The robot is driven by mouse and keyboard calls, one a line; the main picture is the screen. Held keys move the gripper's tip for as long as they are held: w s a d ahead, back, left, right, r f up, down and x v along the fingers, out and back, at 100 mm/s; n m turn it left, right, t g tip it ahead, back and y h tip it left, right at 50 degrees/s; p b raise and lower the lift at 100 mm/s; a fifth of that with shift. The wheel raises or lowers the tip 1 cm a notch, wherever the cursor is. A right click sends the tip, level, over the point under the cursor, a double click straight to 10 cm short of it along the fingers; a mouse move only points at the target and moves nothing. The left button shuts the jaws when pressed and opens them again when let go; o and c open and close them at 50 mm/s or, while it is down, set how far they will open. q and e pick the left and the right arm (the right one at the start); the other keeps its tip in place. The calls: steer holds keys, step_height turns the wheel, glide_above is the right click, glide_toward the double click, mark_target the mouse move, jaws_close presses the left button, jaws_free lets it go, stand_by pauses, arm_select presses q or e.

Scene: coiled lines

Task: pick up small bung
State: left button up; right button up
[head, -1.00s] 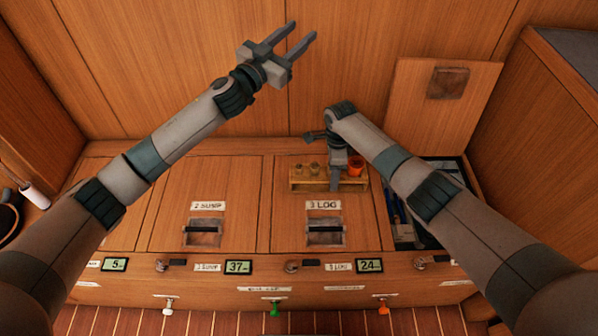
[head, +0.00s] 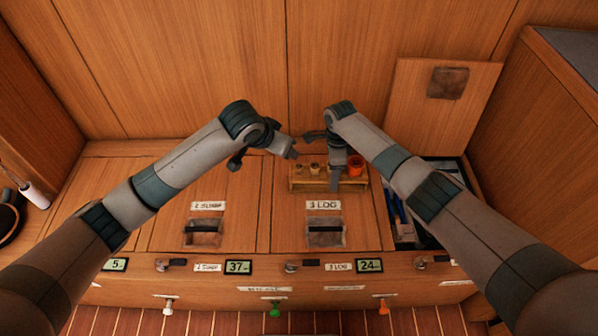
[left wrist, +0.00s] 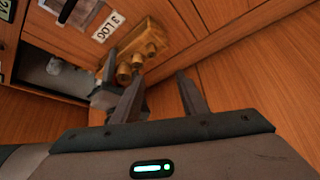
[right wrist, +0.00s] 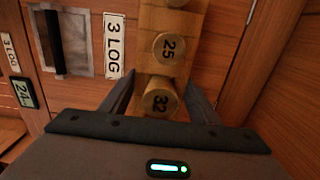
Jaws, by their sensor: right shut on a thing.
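The left wrist view also shows the rack (left wrist: 150,35).

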arm_select(q)
steer(key=shift+s+f+g, duration=0.3)
steer(key=shift+s+f, duration=0.05)
steer(key=shift+s, duration=0.45)
glide_toward(299, 167)
steer(key=shift+w+f, duration=0.35)
steer(key=shift+f, duration=0.25)
steer(key=shift+w+f, duration=0.4)
steer(key=shift+f, duration=0.2)
steer(key=shift+w+d+f, duration=0.1)
steer(key=shift+d+f, duration=0.05)
steer(key=shift+f, duration=0.05)
steer(key=shift+f, duration=0.1)
steer(key=shift+d+x, duration=0.15)
steer(key=shift+x, duration=1.1)
steer(key=shift+d+x, duration=0.15)
steer(key=shift+x, duration=1.1)
